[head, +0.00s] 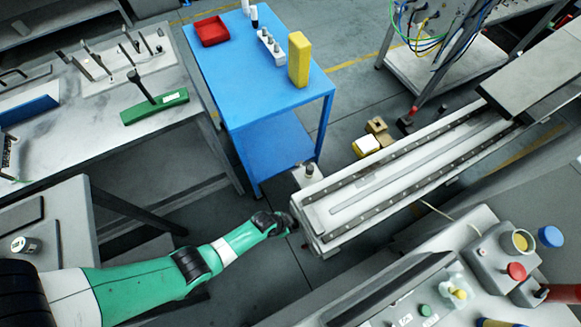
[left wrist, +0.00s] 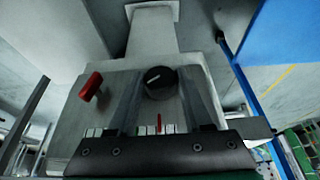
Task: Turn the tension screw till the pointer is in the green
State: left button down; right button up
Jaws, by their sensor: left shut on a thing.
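My left gripper (head: 288,222) is at the near left end of the long label magazine (head: 322,224). In the left wrist view its two grey fingers (left wrist: 163,100) stand on either side of a round black knob, the tension screw (left wrist: 159,76), and are shut on it. The knob bears a pale index line. Below it a small red pointer (left wrist: 159,122) stands about upright before a pale scale strip (left wrist: 96,132). The strip is partly hidden by the fingers and the dark gripper body; I cannot tell where its green part lies. My right gripper is not in view.
A red lever (left wrist: 91,87) sticks out left of the knob. A control panel with a red button (head: 516,271) is at the lower right.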

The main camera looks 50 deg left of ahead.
pick_arm(q)
jog(key=shift+d+y, duration=0.1)
jog(key=shift+y, duration=0.3)
jog(key=shift+s+d+f+m+t+y+b, duration=0.15)
jog(key=shift+m+t+y+b, duration=0.3)
jog(key=shift+y+b, duration=0.8)
jog(key=shift+d+m+t+y+b, duration=0.2)
jog(key=shift+t+y+b, duration=0.35)
jog(key=shift+y+b, duration=0.7)
jog(key=shift+y, duration=0.3)
jog(key=shift+a, duration=0.1)
jog(key=shift+c, duration=1.7)
grip_release()
jog(key=shift+p, duration=0.3)
